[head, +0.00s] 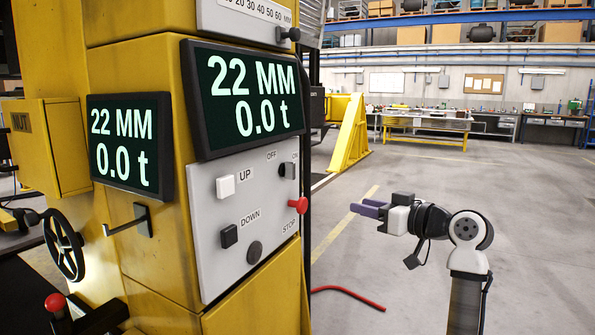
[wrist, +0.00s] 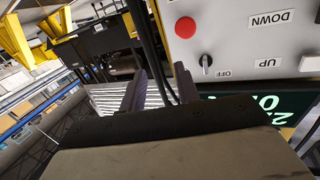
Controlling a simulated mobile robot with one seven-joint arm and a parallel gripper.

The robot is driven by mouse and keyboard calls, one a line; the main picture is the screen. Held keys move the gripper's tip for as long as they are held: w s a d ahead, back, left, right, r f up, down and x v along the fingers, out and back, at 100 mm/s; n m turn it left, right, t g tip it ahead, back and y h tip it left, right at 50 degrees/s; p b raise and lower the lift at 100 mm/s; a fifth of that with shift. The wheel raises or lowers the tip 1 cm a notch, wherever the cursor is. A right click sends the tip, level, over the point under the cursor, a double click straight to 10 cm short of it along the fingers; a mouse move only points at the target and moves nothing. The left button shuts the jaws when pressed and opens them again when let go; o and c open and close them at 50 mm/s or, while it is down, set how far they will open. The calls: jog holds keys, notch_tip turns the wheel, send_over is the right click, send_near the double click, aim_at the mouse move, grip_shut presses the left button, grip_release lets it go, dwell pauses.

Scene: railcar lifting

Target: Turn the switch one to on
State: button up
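The switch (head: 287,170) is a small dark knob on the light grey control panel (head: 210,235), below the OFF and ON labels. It also shows in the wrist view (wrist: 207,63) beside the OFF label; the ON label cannot be seen there. I cannot tell for sure which label the knob points to. My gripper (head: 357,208) is to the right of the panel, apart from it, with its purple fingers pointing left. In the wrist view the fingers (wrist: 160,70) stand apart with nothing between them, left of the switch.
The red STOP button (head: 298,205) sits just below the switch. The white UP button (head: 225,186) and black DOWN button (head: 229,236) are on the panel's left. A display (head: 245,97) reading 22 MM and 0.0 t is above. A red hose (head: 348,294) lies on open floor.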

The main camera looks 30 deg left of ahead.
jog(key=s+a+r+n+g+y, duration=0.1)
jog(key=s+r+n+g, duration=0.35)
jog(key=r, duration=0.25)
jog(key=p, duration=0.3)
send_near(289, 170)
jog(key=a, duration=0.8)
jog(key=shift+w+g, duration=0.25)
jog(key=shift+g, duration=0.1)
jog(key=shift+a+f+m, duration=0.1)
jog(key=shift+m, duration=0.15)
jog(key=shift+c, duration=0.4)
grip_shut()
